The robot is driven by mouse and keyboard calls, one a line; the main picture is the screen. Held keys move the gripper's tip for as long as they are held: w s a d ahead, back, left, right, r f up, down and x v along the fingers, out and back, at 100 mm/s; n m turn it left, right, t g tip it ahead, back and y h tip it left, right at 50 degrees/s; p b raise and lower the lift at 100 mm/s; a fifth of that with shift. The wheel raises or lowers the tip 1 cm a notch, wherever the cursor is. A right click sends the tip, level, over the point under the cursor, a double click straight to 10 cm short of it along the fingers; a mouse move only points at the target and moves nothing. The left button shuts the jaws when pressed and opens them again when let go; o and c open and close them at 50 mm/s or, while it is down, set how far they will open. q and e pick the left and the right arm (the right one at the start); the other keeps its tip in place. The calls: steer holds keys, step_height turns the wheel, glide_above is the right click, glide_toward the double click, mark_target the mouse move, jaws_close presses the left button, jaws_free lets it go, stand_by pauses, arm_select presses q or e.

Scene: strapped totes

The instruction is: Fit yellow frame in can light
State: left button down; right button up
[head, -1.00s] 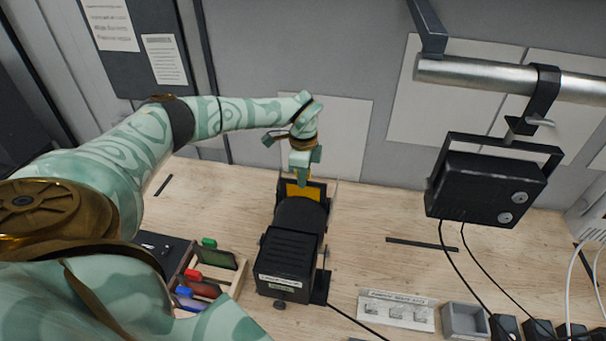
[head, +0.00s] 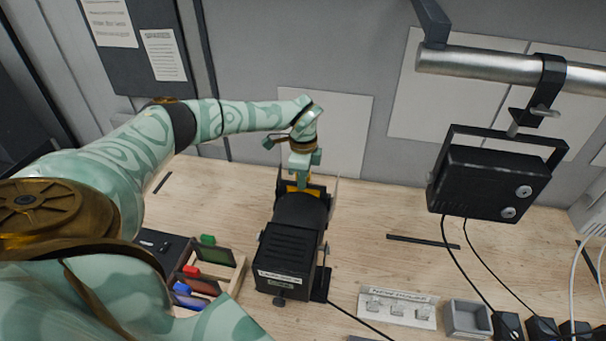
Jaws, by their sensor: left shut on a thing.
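The can light (head: 290,249) is a black lamp lying on the wooden bench, its front end facing the back wall. My left gripper (head: 301,182) is over that front end, pointing down, and is shut on the yellow frame (head: 292,188). Only a small part of the yellow frame shows, at the front of the can light; the lamp body and gripper hide the rest. I cannot tell how deep it sits in the front holder. My right gripper is not in view.
A wooden rack (head: 231,281) with frames marked green, red and blue stands left of the can light. A black floodlight (head: 486,184) hangs from a metal pipe (head: 500,76) at right.

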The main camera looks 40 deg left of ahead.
arm_select(q)
steer(key=shift+f+b, duration=0.55)
steer(key=shift+f, duration=0.35)
steer(key=c, duration=1.3)
jaws_free()
steer(key=shift+r, duration=0.15)
step_height(320, 180, up, 16)
steer(key=b, duration=0.2)
